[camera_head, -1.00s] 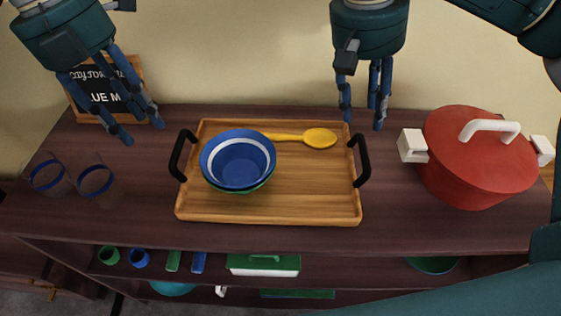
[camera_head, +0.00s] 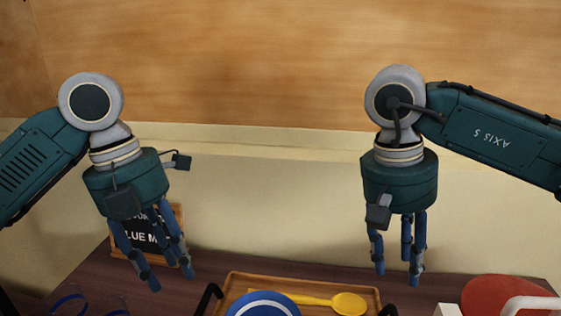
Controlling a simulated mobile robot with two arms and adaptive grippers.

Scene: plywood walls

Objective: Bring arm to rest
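My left gripper (camera_head: 170,278) hangs with its blue fingers pointing down, in front of a small framed sign. Its fingers are spread apart with nothing between them. My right gripper (camera_head: 398,275) also hangs fingers down, above the back right part of a wooden tray (camera_head: 232,283). Its fingers are apart and empty. Both arms come in from the sides, with the grippers above the shelf top and touching nothing that I can see. A blue bowl (camera_head: 262,305) and a yellow spoon (camera_head: 347,303) are on the tray, cut by the bottom edge.
The dark wooden shelf top (camera_head: 215,262) runs along a plywood and cream wall (camera_head: 280,205). The sign (camera_head: 135,240) stands at the left. A red pot (camera_head: 495,292) is at the right, partly out of view. Glasses with blue rims (camera_head: 70,298) show at bottom left.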

